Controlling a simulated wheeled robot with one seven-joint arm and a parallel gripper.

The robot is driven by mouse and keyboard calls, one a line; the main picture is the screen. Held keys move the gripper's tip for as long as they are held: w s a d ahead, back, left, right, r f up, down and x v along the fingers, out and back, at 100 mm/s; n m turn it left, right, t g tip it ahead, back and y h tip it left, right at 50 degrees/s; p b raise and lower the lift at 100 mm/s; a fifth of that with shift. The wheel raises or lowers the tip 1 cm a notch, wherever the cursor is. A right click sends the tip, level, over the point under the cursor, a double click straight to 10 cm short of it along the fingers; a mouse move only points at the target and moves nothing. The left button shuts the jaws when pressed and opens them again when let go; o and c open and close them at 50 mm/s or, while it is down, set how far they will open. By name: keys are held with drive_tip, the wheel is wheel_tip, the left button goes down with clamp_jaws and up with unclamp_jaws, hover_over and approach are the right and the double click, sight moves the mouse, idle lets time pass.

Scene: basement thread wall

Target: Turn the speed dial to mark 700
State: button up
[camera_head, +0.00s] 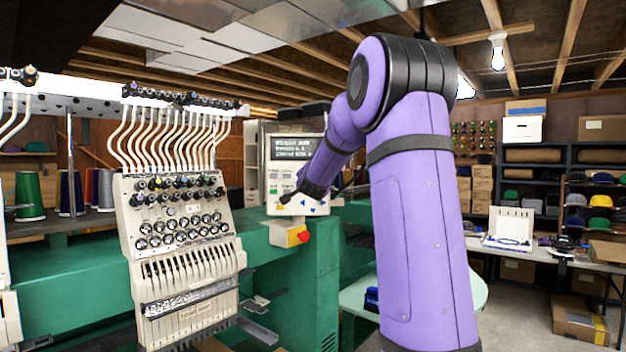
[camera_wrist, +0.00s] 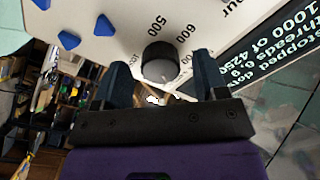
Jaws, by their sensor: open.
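The speed dial (camera_wrist: 160,62) is a round black knob on the pale control panel (camera_wrist: 118,44) in the wrist view. Marks 500 and 600 read clearly on the panel beside it; a further mark near the right finger is partly hidden. My gripper (camera_wrist: 160,68) is open, with one dark finger on each side of the dial. I cannot tell whether either finger touches it, nor where the dial points. In the head view, the control panel (camera_head: 283,152) stands behind my gripper (camera_head: 312,190), and the dial is hidden there.
Blue arrow buttons (camera_wrist: 103,25) and a dark text screen (camera_wrist: 270,65) lie near the dial. Below the panel is a yellow box with a red button (camera_head: 303,237). The green embroidery machine (camera_head: 70,285) with its cream needle head (camera_head: 185,235) fills the left.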

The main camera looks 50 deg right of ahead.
drive_tip(key=shift+w+d, duration=0.1)
drive_tip(key=c, duration=0.9)
drive_tip(key=shift+n, duration=0.3)
drive_tip(key=n, duration=0.9)
drive_tip(key=shift+n, duration=0.4)
drive_tip(key=shift+f, duration=0.1)
drive_tip(key=o, duration=0.9)
